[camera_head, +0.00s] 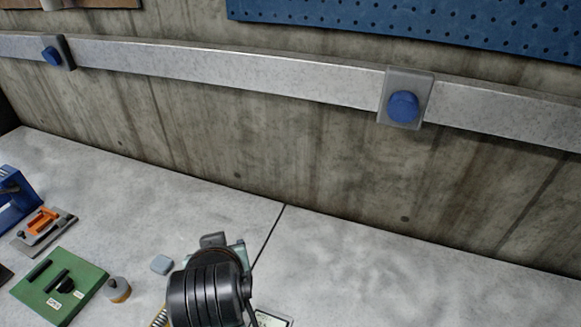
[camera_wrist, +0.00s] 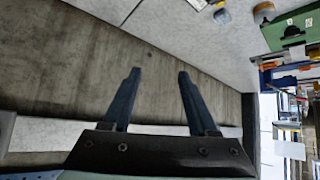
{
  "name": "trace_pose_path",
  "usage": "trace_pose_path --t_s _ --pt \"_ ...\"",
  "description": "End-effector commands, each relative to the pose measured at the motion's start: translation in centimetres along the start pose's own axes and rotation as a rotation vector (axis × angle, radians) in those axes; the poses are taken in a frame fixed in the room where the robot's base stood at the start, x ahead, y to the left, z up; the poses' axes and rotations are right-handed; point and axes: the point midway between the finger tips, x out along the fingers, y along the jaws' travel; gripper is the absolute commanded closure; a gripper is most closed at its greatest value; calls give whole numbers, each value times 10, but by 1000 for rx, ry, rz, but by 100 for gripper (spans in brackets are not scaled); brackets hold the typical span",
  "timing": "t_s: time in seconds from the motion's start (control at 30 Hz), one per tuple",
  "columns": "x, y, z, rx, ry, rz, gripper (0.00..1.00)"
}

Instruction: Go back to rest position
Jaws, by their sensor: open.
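My gripper (camera_wrist: 158,78) shows in the wrist view with its two dark fingers spread apart and nothing between them. Behind the fingers are the concrete wall and a pale rail. In the head view, my black arm rises at the bottom middle above the grey tabletop (camera_head: 380,270). The fingers cannot be made out in the head view.
A green box (camera_head: 88,274), a small round can (camera_head: 118,289), a blue-grey block (camera_head: 161,264) and an orange-topped tool (camera_head: 42,222) lie on the left. Blue buttons (camera_head: 403,107) sit on the wall rail (camera_head: 240,72). The tabletop at right is clear.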

Motion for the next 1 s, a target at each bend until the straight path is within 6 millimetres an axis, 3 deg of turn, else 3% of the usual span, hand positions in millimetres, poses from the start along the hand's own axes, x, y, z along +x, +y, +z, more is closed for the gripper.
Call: trace_pose_path --t_s 0.03,0.17,0.2,0.27,0.4,0.5,0.6,0.7,0.83,0.9,1.0 --pt "-13 14 -35 19 135 25 41" --pt "-67 44 -114 52 461 84 41" --pt "-88 53 -135 59 562 103 41" --pt "-123 66 -163 67 709 133 41" --pt "-216 90 -208 69 1046 204 41" --pt "-281 100 -222 59 1254 250 41" --pt "-332 103 -226 46 1414 284 41" --pt "-365 104 -225 34 1517 304 41" --pt "-383 103 -224 27 1572 315 43" --pt "-384 103 -224 27 1577 316 50" --pt "-384 103 -224 27 1575 315 50"
